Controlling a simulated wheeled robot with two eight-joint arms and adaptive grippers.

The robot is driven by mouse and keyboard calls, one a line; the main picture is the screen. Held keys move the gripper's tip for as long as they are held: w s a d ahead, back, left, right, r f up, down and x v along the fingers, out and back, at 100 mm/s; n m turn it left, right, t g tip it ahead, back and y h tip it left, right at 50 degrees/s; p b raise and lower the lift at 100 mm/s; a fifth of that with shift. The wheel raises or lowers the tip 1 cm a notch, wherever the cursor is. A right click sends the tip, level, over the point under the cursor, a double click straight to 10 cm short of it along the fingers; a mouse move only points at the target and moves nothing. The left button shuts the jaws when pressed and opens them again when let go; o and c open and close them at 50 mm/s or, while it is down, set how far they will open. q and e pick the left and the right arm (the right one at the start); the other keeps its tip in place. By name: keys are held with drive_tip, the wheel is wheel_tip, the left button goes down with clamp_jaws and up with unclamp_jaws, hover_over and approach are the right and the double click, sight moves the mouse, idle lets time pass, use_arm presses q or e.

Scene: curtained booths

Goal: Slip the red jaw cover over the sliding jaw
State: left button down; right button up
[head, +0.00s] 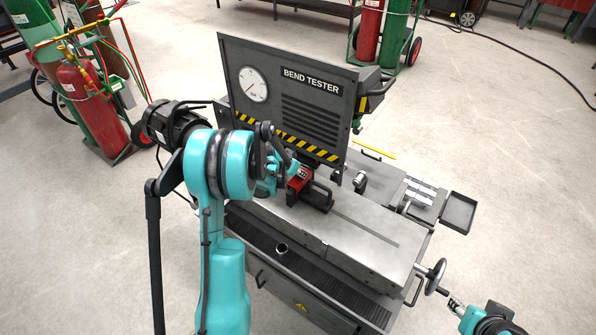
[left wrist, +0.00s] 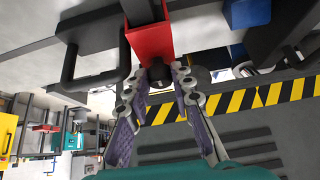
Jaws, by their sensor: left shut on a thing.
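The red jaw cover (head: 297,180) is at the left end of the dark sliding jaw (head: 319,197) on the bend tester's bed. In the left wrist view the red cover (left wrist: 150,40) is at the top centre, in line with a dark bar (left wrist: 138,12); I cannot tell how far it is over the jaw. My left gripper (head: 282,181) reaches in from the left. Its fingertips (left wrist: 160,78) are shut on the near end of the cover. My right gripper (head: 455,304) is at the lower right, near the handwheel, away from the jaw; its fingers are too small to judge.
The bend tester panel (head: 290,95) stands close behind the jaw. The grey bed (head: 350,235) is clear to the right. A handwheel (head: 435,277) sticks out at the right end.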

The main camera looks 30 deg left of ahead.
use_arm(q)
drive_tip(key=shift+f, duration=0.25)
drive_tip(key=c, duration=1.2)
unclamp_jaws()
drive_tip(key=v, duration=1.2)
